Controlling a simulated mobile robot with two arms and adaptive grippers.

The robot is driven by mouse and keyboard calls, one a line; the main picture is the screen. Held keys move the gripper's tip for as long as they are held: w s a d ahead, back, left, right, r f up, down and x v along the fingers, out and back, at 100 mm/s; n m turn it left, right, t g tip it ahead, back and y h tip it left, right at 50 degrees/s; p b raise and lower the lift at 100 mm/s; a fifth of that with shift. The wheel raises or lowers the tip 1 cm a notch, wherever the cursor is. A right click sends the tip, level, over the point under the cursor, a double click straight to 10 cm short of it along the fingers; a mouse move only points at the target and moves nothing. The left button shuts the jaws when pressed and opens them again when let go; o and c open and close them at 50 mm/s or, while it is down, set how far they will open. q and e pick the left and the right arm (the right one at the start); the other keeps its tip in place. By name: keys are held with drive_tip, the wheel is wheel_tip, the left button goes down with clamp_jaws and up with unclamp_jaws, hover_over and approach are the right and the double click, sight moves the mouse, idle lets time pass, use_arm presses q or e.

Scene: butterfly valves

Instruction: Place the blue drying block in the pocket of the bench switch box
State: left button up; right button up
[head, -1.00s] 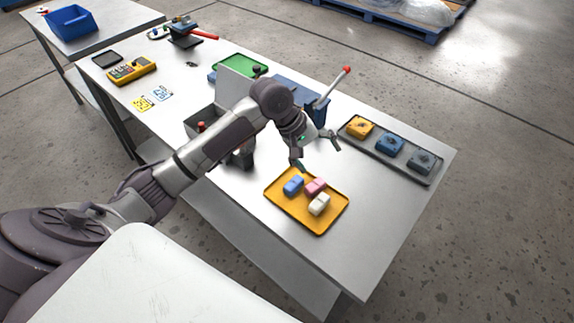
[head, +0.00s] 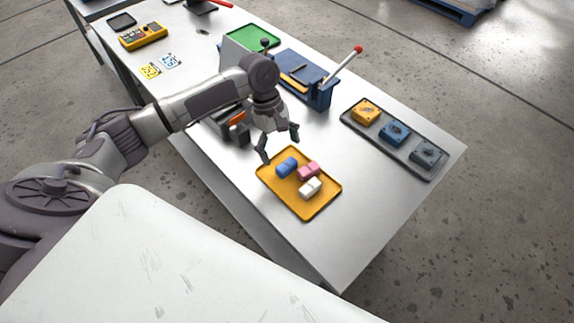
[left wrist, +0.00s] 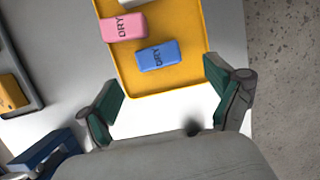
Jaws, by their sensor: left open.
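The blue drying block (head: 287,167) lies on an orange tray (head: 306,212) beside a pink and a white block. In the left wrist view the blue block (left wrist: 158,55) shows dark "DRY" lettering and lies ahead of the fingers. My left gripper (head: 280,146) is open and empty, pointing down above the tray's far-left edge, short of the block. Its two green-padded fingers (left wrist: 165,84) are apart. An open grey box (head: 232,52) with a raised panel appears to be the switch box; my arm hides much of it, and its pocket cannot be made out. My right gripper is not in view.
A pink block (head: 309,171) and a white block (head: 311,188) are close to the blue one. A blue device (head: 318,95) with a red-knobbed lever stands behind. A dark tray (head: 432,176) holds orange, blue and grey pieces. The bench's front right is clear.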

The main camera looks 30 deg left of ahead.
sight(286, 164)
use_arm(q)
drive_tip(key=p+x, duration=0.1)
drive_tip(key=x, duration=0.3)
drive_tip(key=shift+d+f, duration=0.2)
drive_tip(key=shift+d, duration=0.05)
drive_tip(key=shift+d+f, duration=0.1)
drive_tip(key=shift+f, duration=0.2)
drive_tip(key=c, duration=1.2)
drive_tip(key=shift+r, duration=0.45)
drive_tip(key=shift+c, duration=0.2)
drive_tip(key=r, duration=0.2)
drive_tip(key=d+r, duration=0.1)
drive_tip(key=shift+s+r+b, duration=0.3)
drive_tip(key=shift+r+b, duration=0.05)
drive_tip(key=s+d+r, duration=0.6)
drive_tip(key=d+r, duration=0.1)
drive_tip(key=d, duration=0.2)
drive_tip(key=s+a+r+m+g+y, duration=0.2)
drive_tip(key=s+a+r+m+y, duration=0.1)
drive_tip(key=m, duration=1.1)
drive_tip(key=shift+s+a+r+b, duration=0.45)
drive_tip(key=shift+s+a, duration=0.2)
drive_tip(key=shift+a, duration=0.5)
